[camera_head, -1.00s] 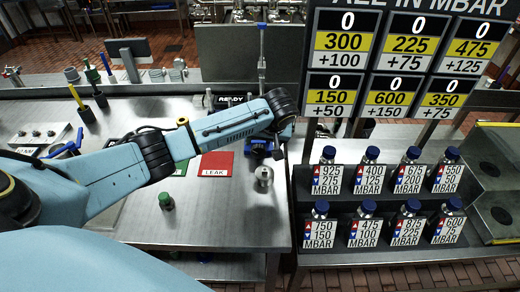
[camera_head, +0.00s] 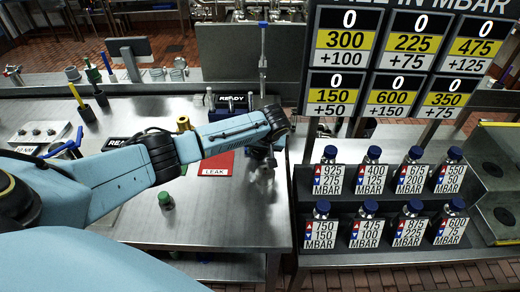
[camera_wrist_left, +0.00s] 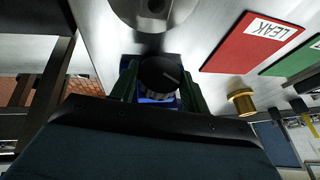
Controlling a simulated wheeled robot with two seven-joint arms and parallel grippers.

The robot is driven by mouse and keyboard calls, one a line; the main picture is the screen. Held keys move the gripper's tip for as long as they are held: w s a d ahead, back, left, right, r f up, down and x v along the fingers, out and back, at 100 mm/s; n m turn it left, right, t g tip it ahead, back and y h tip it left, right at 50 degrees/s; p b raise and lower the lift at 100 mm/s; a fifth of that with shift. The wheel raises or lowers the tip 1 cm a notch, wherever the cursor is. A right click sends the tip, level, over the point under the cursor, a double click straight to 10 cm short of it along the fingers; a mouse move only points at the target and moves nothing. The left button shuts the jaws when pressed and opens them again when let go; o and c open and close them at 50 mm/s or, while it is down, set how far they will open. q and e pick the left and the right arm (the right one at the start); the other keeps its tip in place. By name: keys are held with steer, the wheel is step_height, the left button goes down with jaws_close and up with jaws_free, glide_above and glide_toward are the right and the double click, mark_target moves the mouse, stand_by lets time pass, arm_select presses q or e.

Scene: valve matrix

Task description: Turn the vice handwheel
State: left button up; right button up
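My left gripper (camera_head: 262,160) points down over the bench, at the spot where the blue vice stands. The vice is mostly hidden behind my arm in the head view. In the left wrist view a round black knob (camera_wrist_left: 160,75), which looks like the handwheel, sits over a blue body (camera_wrist_left: 156,99). My two dark fingers lie on either side of the knob, spread apart. Whether they touch it is not clear. A round silver part (camera_wrist_left: 153,10) lies just beyond the knob. My right gripper is not in view.
A red LEAK plate (camera_head: 215,164) lies left of the gripper. A green-capped piece (camera_head: 167,201) stands on the front bench. Several labelled bottles (camera_head: 371,179) stand on the rack at right, under a pressure board (camera_head: 385,60). The front of the bench is mostly clear.

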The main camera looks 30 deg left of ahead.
arm_select(q)
steer(key=c, duration=0.4)
steer(key=shift+w+d+g+y+p, duration=0.1)
steer(key=shift+d+g+y+p, duration=0.15)
steer(key=shift+g+y+p, duration=0.4)
steer(key=shift+m+g+y+b, duration=0.25)
steer(key=shift+m+y+b, duration=0.25)
steer(key=shift+y, duration=0.45)
steer(key=o, duration=1)
steer(key=p+v, duration=0.1)
steer(key=v, duration=1.2)
steer(key=shift+r, duration=0.2)
